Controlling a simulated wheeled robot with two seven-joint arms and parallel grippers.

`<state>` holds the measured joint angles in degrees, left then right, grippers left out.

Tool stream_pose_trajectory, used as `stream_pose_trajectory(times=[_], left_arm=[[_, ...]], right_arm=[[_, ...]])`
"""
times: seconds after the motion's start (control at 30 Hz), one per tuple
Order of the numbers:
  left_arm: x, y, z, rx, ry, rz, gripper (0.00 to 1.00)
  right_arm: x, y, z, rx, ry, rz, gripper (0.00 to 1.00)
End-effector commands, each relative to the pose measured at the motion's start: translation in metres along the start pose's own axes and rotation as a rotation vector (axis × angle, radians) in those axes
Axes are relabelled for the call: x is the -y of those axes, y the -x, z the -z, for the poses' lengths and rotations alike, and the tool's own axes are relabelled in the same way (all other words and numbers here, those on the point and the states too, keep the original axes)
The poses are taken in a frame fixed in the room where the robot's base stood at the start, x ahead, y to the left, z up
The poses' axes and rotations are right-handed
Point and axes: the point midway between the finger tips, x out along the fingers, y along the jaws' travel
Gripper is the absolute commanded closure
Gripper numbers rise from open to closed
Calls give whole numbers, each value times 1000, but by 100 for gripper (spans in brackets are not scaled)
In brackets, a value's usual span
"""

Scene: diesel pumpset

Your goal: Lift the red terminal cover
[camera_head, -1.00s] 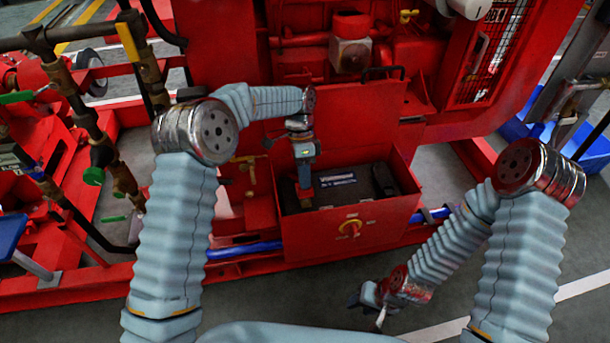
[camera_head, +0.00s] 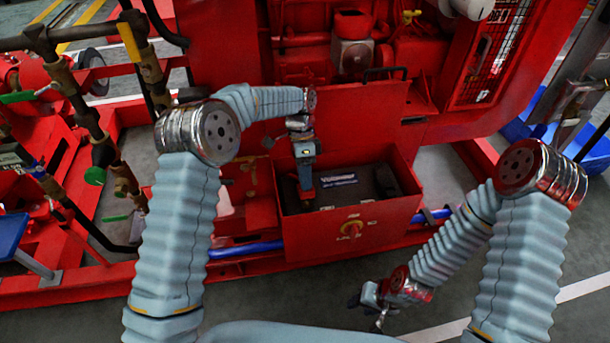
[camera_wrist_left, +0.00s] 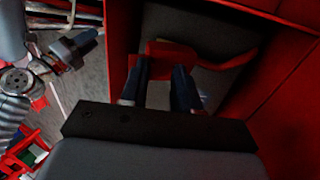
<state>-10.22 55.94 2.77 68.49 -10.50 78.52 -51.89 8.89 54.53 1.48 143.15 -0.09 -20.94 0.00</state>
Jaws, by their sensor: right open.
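The red terminal cover (camera_wrist_left: 172,52) lies on the dark battery in the left wrist view, with a red strip running off to its right. In the head view the cover is a small red patch (camera_head: 306,194) at the battery's left end. My left gripper (camera_head: 306,188) points down into the open red box there. In the left wrist view its two dark fingertips (camera_wrist_left: 160,68) overlap the cover and stand apart; whether they press on it I cannot tell. My right gripper (camera_head: 373,312) is open and empty, low over the floor at the right.
The battery (camera_head: 352,186) sits inside the red box (camera_head: 350,236), whose walls stand close around my left gripper. The red machine (camera_head: 350,110) rises behind it. A blue pipe (camera_head: 245,250) runs along the frame at the left. Grey floor (camera_head: 290,295) is open in front.

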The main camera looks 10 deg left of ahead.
Motion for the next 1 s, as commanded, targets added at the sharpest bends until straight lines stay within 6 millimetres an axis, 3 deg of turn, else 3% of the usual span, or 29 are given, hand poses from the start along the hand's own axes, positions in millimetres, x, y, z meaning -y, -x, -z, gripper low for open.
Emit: stream_pose_trajectory(times=[0.23, 0.33, 0.7, 0.8, 1.0], left_arm=[[-1, 3, 1, -2, -2, -1, 69], [-1, 14, 2, -3, -2, 0, 69], [0, 103, 2, -3, -1, 2, 69], [-1, 121, 1, -2, -1, 0, 69], [0, 137, 1, -1, -1, -1, 69]], right_arm=[[0, 1, 0, 0, 0, 0, 57], [0, 1, 0, 0, 0, 0, 57], [6, 11, -1, 3, 3, 3, 57], [8, 16, -1, 3, 3, 3, 57], [10, 20, -1, 4, 5, 4, 57]])
